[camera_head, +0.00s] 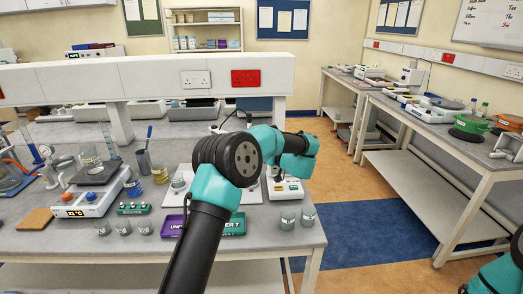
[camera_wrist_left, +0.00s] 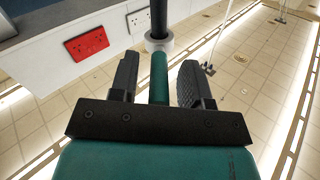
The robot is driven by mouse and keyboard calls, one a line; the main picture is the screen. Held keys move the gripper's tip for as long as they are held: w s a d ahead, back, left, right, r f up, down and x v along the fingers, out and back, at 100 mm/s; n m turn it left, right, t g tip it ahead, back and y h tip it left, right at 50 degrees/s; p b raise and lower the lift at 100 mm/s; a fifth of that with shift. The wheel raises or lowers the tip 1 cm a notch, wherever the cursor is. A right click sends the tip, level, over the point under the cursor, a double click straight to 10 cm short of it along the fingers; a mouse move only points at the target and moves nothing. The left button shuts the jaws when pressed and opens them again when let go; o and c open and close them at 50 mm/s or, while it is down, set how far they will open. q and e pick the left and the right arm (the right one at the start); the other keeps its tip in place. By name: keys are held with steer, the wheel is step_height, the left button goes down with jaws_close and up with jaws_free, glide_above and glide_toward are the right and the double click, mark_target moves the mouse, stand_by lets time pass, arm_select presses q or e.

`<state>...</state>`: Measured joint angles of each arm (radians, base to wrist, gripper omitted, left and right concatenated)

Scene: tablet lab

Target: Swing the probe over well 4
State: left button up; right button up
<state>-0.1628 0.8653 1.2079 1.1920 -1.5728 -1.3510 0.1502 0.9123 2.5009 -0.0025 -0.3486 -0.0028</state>
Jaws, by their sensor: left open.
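My left gripper (camera_wrist_left: 158,72) is open in the left wrist view. Its two dark fingers stand on either side of a teal rod with a pale collar and a black upper part (camera_wrist_left: 158,20). Gaps show between the rod and the fingers. I cannot tell whether this rod is the probe. In the head view my left arm crosses the middle and hides the gripper's fingers. A white device (camera_head: 286,189) stands beyond the arm, partly covered by it. I cannot make out well 4. My right gripper is out of view.
A hotplate (camera_head: 85,203) and glassware occupy the left. A red socket (camera_head: 245,78) is on the panel behind.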

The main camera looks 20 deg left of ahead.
arm_select(q)
steer(key=v, duration=1.7)
steer(key=shift+d, duration=0.2)
steer(key=shift+s, duration=0.1)
